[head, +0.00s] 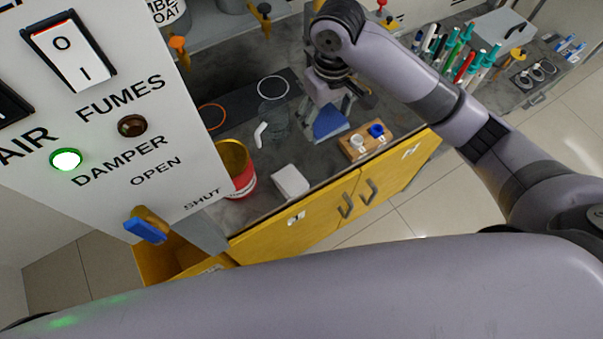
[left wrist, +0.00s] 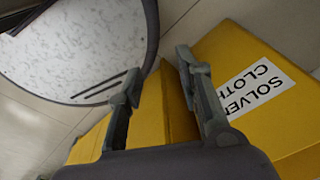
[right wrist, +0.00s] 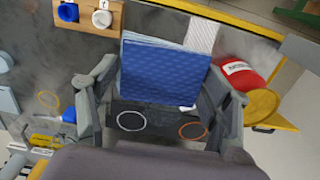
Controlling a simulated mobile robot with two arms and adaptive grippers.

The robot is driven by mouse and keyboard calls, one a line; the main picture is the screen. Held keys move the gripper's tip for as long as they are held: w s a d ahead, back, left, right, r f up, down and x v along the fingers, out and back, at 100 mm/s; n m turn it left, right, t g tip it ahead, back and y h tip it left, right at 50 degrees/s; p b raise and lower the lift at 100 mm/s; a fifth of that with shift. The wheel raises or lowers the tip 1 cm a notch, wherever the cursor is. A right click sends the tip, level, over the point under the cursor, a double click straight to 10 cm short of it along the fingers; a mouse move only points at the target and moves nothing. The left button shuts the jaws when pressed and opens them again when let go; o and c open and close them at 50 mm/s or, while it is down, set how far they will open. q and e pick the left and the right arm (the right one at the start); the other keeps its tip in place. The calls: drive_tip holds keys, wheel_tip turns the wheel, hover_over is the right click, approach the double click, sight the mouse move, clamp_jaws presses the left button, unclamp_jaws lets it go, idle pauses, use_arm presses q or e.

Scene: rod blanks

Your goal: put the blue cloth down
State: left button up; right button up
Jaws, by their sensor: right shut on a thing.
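The blue cloth (head: 330,122) is a folded, quilted pad above the grey counter, held by my right gripper (head: 327,98). In the right wrist view the cloth (right wrist: 165,75) spans the space between the fingers of my right gripper (right wrist: 160,85). I cannot tell whether its lower edge touches the counter. My left gripper (left wrist: 158,66) is open and empty over a yellow bin (left wrist: 235,45) with a label about solvent cloths. The left gripper does not show in the head view.
A dark mat (head: 232,114) with a white and an orange ring lies behind the cloth. A red can (head: 243,183), a white block (head: 290,181) and a wooden holder (head: 350,153) with white and blue knobs stand nearby. A control panel (head: 180,165) fills the left.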

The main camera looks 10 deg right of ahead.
drive_tip(key=p, duration=0.1)
approach(322, 167)
drive_tip(key=shift+a+f+p, duration=0.1)
drive_tip(key=shift+f+p, duration=0.25)
drive_tip(key=shift+f, duration=3)
use_arm(q)
drive_tip(key=shift+w+d+r, duration=0.15)
drive_tip(key=shift+r, duration=0.4)
drive_tip(key=shift+w+d+r, duration=0.1)
drive_tip(key=shift+r, duration=0.45)
drive_tip(key=shift+d, duration=0.1)
use_arm(e)
drive_tip(key=o, duration=0.7)
drive_tip(key=shift+f, duration=0.1)
drive_tip(key=shift+o, duration=0.2)
